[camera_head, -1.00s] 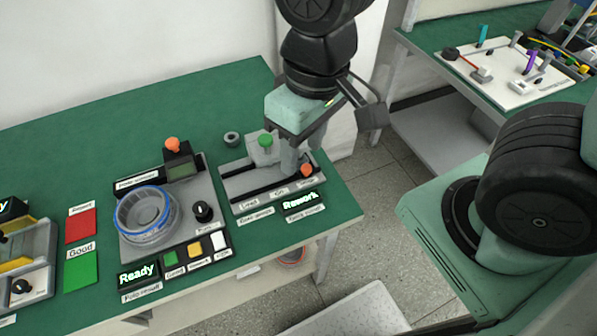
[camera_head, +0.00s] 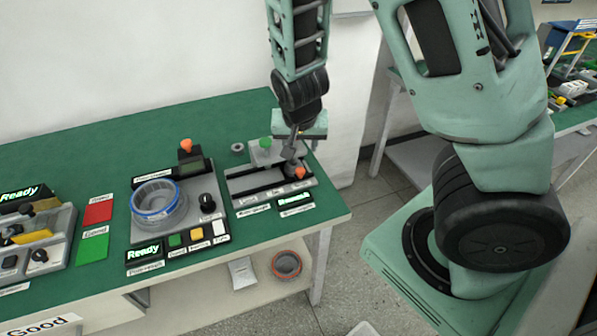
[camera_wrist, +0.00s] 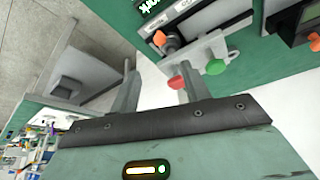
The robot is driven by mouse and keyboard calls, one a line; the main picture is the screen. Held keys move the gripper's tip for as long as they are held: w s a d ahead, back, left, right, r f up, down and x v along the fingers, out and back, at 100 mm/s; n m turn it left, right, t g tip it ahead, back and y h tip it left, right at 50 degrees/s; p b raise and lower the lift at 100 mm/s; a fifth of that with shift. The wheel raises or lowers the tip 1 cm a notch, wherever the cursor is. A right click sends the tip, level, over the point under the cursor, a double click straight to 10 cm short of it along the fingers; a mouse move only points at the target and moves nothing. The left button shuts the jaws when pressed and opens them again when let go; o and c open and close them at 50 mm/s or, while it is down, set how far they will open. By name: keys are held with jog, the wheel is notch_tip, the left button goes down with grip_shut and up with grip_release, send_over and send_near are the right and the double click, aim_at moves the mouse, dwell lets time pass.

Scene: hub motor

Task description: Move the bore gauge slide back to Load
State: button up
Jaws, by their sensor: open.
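The bore gauge (camera_head: 240,186) is a grey fixture with dark rails at the table's right end. Its orange knob (camera_head: 300,173) is at the right end of the rails, by the rightmost label. A green knob (camera_head: 265,143) stands at its back. Its display (camera_head: 295,199) reads "Rework". My gripper (camera_head: 291,156) is open and points down over the right end, close behind the orange knob. In the wrist view my gripper (camera_wrist: 158,80) is empty; the orange knob (camera_wrist: 167,47) shows beyond the fingertips. A red knob (camera_wrist: 177,83) is beside the right finger. Contact cannot be told.
Left of the gauge is a grey station with a blue-rimmed ring (camera_head: 157,200), buttons and a "Ready" display. Red (camera_head: 98,212) and green (camera_head: 93,247) pads lie further left. A small grey ring (camera_head: 237,148) lies behind the gauge. The table's right edge is close.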

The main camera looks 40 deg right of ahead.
aim_at(300, 170)
jog(key=x, duration=1.4)
jog(key=shift+d+f, duration=0.1)
jog(key=shift+f, duration=0.15)
grip_shut()
